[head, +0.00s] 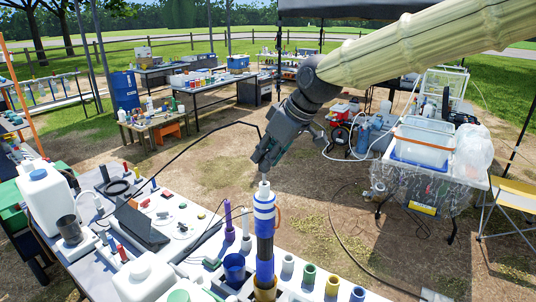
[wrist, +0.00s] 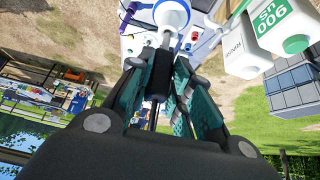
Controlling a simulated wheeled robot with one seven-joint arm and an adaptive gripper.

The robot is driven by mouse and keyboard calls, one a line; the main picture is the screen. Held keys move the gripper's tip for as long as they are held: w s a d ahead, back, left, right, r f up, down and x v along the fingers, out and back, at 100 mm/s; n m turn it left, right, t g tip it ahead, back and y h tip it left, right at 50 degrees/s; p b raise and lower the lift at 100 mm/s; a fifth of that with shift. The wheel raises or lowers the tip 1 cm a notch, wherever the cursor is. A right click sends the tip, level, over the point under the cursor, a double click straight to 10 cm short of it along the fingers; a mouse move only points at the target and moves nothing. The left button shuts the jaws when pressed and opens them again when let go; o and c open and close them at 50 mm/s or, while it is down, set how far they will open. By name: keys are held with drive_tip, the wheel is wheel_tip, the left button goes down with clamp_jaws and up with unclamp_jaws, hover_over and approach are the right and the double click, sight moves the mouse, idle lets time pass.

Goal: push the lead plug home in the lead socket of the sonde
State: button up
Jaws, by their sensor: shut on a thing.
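The sonde (head: 264,240) is a tall white, blue and dark cylinder standing upright in a yellow holder on the table. Its pale, narrow top with the lead socket (head: 264,186) points up at my gripper (head: 264,168). In the wrist view the sonde's white and blue top (wrist: 172,14) is just beyond the fingertips. My gripper (wrist: 160,64) is shut on the black lead plug (wrist: 160,76), held between teal finger pads. The plug's tip is at or very near the grey socket stem (wrist: 165,40); I cannot tell how far it is in. A black lead (head: 215,126) loops left from the gripper.
Colored holders line the front edge. A clear tub (head: 424,140) stands on another table at right. Bare ground lies between.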

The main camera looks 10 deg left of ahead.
drive_tip(key=shift+f+b, duration=0.65)
drive_tip(key=shift+f, duration=0.9)
drive_tip(key=o, duration=1)
drive_tip(key=v, duration=1.2)
drive_tip(key=shift+w, duration=0.1)
